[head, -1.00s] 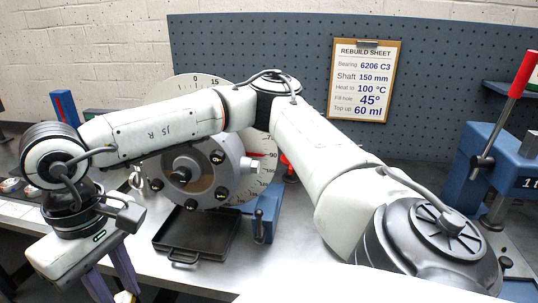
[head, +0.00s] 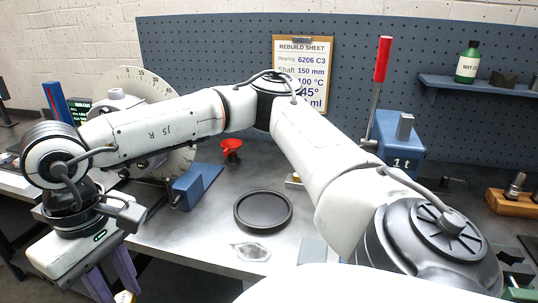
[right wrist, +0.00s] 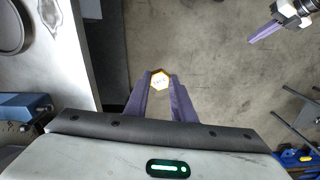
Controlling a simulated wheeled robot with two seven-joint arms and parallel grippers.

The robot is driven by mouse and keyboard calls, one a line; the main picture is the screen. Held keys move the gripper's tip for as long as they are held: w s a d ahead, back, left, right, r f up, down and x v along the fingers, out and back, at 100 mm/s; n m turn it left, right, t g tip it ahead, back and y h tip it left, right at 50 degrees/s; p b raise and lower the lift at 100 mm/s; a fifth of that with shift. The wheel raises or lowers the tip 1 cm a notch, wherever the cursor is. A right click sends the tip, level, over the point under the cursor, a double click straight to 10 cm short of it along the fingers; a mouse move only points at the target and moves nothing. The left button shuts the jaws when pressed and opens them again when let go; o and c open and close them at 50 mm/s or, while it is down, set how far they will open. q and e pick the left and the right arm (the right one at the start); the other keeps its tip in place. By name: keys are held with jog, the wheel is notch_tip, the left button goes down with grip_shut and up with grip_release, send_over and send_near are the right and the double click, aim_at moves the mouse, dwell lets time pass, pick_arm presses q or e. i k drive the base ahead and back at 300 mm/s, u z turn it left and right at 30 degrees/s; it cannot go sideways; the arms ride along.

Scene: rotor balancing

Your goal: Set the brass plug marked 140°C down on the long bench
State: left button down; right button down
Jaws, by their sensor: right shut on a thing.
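My right gripper (right wrist: 160,95) is shut on a small hexagonal brass plug (right wrist: 159,80) with a pale, marked top face; the marking is too small to read. In the right wrist view the plug is over bare floor, beside the bench edge. In the head view the right gripper (head: 125,289) hangs low at the bottom left, in front of the long bench (head: 205,232), and only a bit of the plug (head: 124,297) shows. My left gripper (right wrist: 264,32) is at the top right of the right wrist view; its purple fingers are seen edge-on, so its opening is unclear.
A round black tray (head: 263,228) lies on the bench beside a shiny patch (head: 250,251). A blue press (head: 400,150) is at right. Bench between blue block and round tray is clear.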

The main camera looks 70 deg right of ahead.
aim_at(195, 237)
jog(key=k, duration=0.3)
jog(key=z, duration=1)
jog(key=i, duration=1)
